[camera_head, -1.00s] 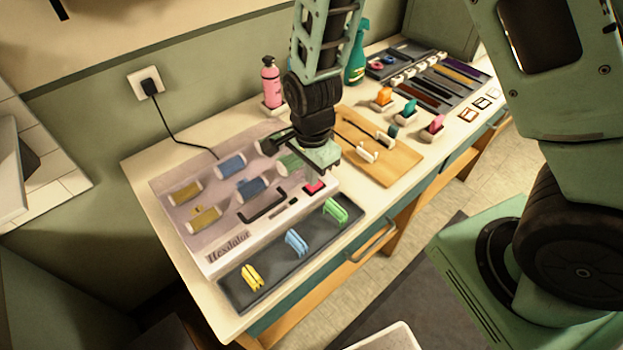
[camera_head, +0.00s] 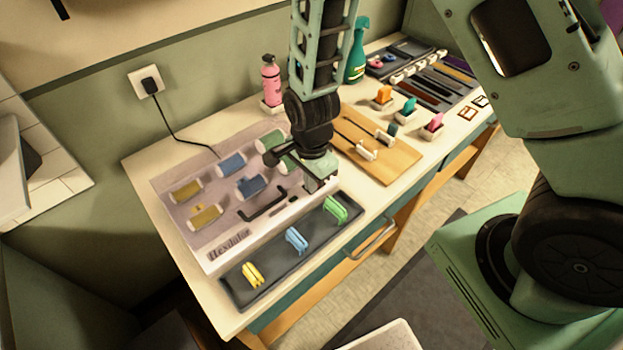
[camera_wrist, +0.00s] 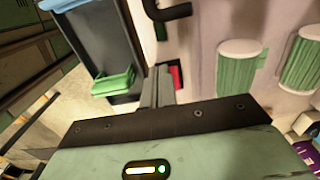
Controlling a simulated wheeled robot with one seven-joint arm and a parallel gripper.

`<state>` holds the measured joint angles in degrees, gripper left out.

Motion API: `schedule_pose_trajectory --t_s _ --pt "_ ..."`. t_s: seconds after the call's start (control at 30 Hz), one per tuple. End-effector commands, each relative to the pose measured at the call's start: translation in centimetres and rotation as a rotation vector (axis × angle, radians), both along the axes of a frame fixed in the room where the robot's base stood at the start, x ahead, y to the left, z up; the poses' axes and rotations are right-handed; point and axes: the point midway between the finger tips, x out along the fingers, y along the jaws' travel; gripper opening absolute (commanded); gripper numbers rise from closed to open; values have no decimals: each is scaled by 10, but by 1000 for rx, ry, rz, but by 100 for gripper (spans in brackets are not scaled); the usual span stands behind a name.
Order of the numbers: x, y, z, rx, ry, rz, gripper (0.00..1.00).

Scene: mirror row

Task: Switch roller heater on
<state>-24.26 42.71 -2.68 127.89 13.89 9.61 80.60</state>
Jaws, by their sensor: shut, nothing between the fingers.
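The roller heater (camera_head: 207,226) is a pale box on the table with yellow, blue and green rollers on its top and a dark handle (camera_head: 263,205). A red switch (camera_wrist: 177,75) shows in the wrist view, right beside my fingertips; I cannot tell whether they touch it. In the head view my gripper hides the switch. My gripper (camera_head: 316,187) is shut and empty, low over the heater's right front corner. It also shows in the wrist view (camera_wrist: 159,72). Two green rollers (camera_wrist: 238,70) are to its right there.
A dark tray (camera_head: 270,277) with yellow, blue and green clips lies in front of the heater. A wooden board (camera_head: 385,168) is to the right. A pink bottle (camera_head: 270,80) and a green spray bottle (camera_head: 357,55) stand behind. The heater's cord runs to a wall socket (camera_head: 148,84).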

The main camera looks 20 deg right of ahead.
Motion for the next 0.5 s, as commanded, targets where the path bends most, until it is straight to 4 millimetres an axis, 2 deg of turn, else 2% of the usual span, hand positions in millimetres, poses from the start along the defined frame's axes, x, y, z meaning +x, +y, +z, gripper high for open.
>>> schedule_pose_trajectory --t_s 0.5 --pt "4 -15 6 -1 1 0 0"
